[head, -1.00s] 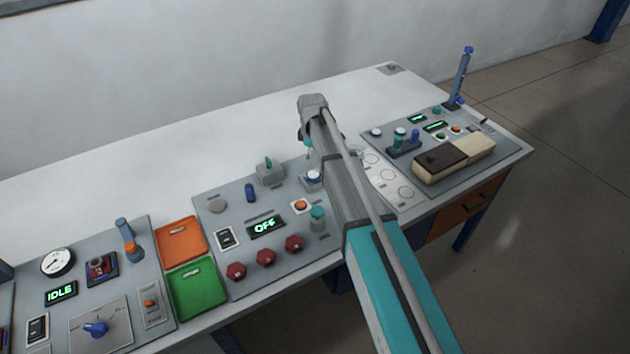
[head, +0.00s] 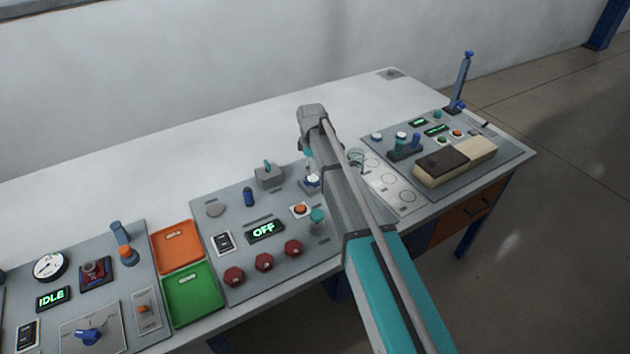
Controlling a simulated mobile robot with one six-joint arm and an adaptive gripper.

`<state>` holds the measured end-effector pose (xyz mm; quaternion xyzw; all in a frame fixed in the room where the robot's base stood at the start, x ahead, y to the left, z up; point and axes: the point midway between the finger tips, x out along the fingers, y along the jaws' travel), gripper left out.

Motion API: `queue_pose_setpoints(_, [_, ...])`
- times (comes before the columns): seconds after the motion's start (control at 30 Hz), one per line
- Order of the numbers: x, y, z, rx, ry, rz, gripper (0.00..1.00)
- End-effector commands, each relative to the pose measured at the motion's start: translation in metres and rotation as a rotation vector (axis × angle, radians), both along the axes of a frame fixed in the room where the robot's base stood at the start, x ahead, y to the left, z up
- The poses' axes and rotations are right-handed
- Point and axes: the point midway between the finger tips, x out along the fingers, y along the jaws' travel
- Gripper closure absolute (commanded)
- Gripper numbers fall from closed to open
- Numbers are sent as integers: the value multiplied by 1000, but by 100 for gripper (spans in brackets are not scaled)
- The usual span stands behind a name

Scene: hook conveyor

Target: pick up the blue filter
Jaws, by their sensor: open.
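A small dark blue cylinder (head: 249,196) stands on the middle grey panel. Another short blue cylinder (head: 416,141) stands beside a teal one (head: 400,139) in a dark holder on the right panel. I cannot tell which of the two is the blue filter. My arm reaches from the lower right up over the middle panel. My gripper (head: 304,145) points down below the arm's far end, to the right of the first blue cylinder and apart from it. It is open and mostly hidden; its fingertips are not clear.
A grey block with a teal lever (head: 268,176) stands near the gripper. Red knobs (head: 264,262) line the middle panel's front. Orange (head: 177,245) and green (head: 193,295) trays lie left. A brown and cream block (head: 455,162) and tall blue post (head: 461,80) stand right. The white tabletop behind is clear.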

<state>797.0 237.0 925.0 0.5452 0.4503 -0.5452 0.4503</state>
Motion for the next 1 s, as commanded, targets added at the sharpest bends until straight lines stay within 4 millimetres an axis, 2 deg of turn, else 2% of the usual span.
queue_pose_setpoints(0.6, [0,1,-45,0,0,0,0])
queue_pose_setpoints(1.0, [0,1,-49,0,0,0,0])
